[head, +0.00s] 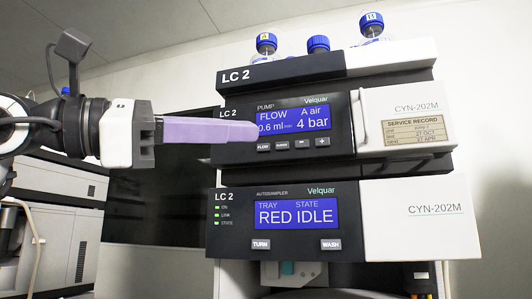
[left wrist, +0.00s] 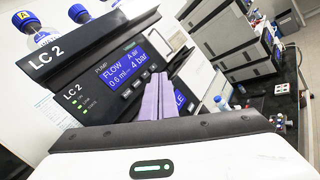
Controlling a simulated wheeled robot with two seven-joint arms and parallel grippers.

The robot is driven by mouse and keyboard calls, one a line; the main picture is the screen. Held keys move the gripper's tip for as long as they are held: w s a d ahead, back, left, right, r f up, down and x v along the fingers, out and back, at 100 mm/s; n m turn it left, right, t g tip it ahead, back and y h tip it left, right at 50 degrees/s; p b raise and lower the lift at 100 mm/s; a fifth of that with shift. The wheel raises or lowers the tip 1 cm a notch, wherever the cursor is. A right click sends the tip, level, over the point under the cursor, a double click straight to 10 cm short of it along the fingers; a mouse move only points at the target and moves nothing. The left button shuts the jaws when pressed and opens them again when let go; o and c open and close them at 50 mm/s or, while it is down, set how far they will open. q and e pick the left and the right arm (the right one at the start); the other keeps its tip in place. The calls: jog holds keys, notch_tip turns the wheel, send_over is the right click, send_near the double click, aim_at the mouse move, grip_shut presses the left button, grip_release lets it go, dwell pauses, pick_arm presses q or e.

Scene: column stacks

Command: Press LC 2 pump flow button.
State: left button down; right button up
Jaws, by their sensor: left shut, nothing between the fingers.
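The LC 2 pump module (head: 290,125) has a blue screen (head: 291,119) reading FLOW 0.6 ml and A air 4 bar. Below the screen is a row of small buttons; the FLOW button (head: 264,147) is the leftmost. My left gripper (head: 256,131) is shut and empty, its lilac fingers pointing right, with the tips overlapping the screen's lower left, just above the FLOW button in the picture. In the left wrist view the fingers (left wrist: 158,76) reach toward the pump front, to the right of its button row. Contact is not visible. My right gripper is out of view.
An autosampler module (head: 290,222) sits below the pump, with TURN (head: 261,244) and WASH (head: 331,244) buttons and a screen reading RED IDLE. Blue-capped bottles (head: 266,43) stand on top. More instruments (left wrist: 227,40) stand in the background.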

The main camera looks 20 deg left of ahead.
aim_at(264, 148)
pick_arm(q)
jog(key=shift+s+a+r+t, duration=0.3)
jog(key=shift+a+r+t, duration=0.2)
jog(key=shift+a+r, duration=0.2)
jog(key=shift+d, duration=0.1)
jog(key=w+p, duration=0.3)
jog(key=w, duration=0.5)
jog(key=shift+w+d, duration=0.15)
jog(key=shift+w, duration=0.25)
dwell(1.4)
jog(key=shift+w+p, duration=0.45)
